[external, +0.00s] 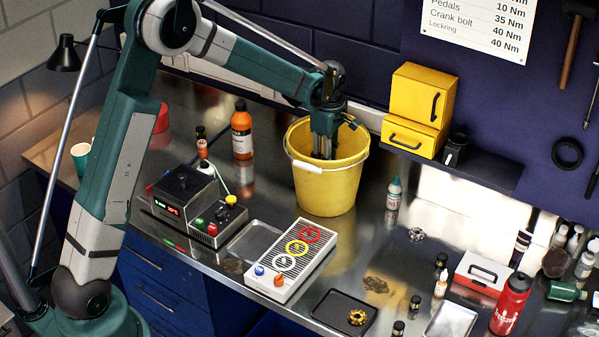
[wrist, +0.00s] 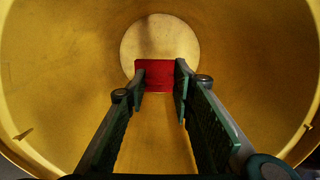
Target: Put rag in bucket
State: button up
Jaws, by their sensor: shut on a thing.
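The yellow bucket (external: 327,187) stands upright on the metal bench in the external view. My gripper (external: 323,150) reaches down through its open top, and its fingertips are hidden behind the bucket's wall. In the wrist view I look straight down into the bucket (wrist: 60,90). There my gripper (wrist: 160,75) is shut on a red rag (wrist: 155,73), which lies between the fingertips. The rag is inside the bucket, in front of its round pale bottom. I cannot tell whether the rag touches the bottom.
An orange bottle (external: 242,130) and a control box (external: 193,205) stand left of the bucket. A panel with coloured rings (external: 291,260) lies in front. A small teal-capped bottle (external: 393,194) is to the right. A yellow cabinet (external: 418,105) sits on a shelf behind.

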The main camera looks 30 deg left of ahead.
jog(key=shift+f, duration=3)
jog(key=shift+f+p, duration=0.35)
jog(key=shift+f, duration=1.5)
jog(key=shift+f, duration=0.15)
jog(key=o, duration=0.8)
jog(key=shift+c, duration=0.2)
jog(key=shift+r+b, duration=0.3)
jog(key=shift+r, duration=5.85)
